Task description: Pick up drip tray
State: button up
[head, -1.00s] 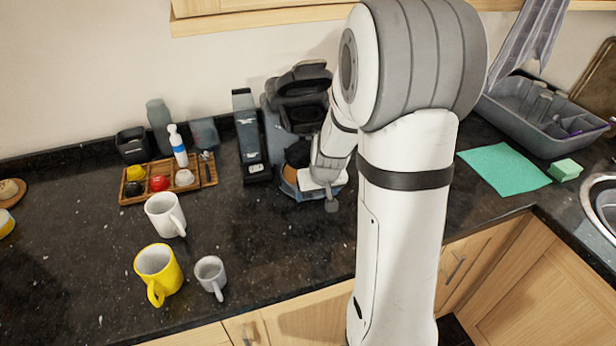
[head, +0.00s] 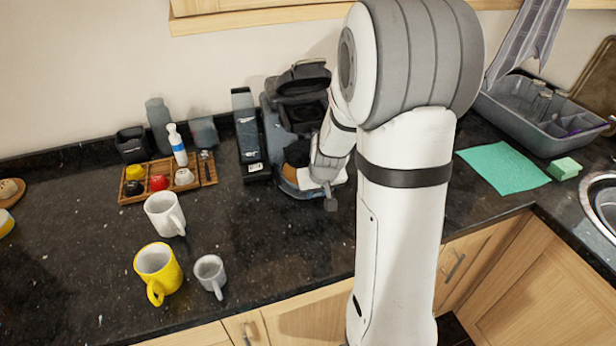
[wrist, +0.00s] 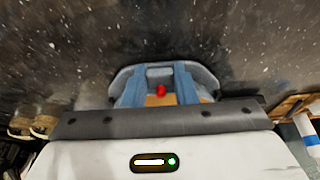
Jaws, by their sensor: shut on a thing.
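The drip tray (wrist: 207,75) shows in the wrist view as a grey-blue rim around the gripper's fingers, with an orange-brown patch and a small red spot between them. My gripper (wrist: 160,76) is shut on the tray. In the head view my gripper (head: 328,170) is at the foot of the dark coffee machine (head: 297,82). It hides much of the tray there, and I cannot tell whether the tray is clear of the machine.
A slim dark box (head: 247,130) stands left of the machine. A white mug (head: 165,213), a yellow mug (head: 158,270) and a small cup (head: 210,271) stand in front. Bare counter lies right of them.

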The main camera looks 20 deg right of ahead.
grip_shut()
jog(key=shift+r, duration=0.1)
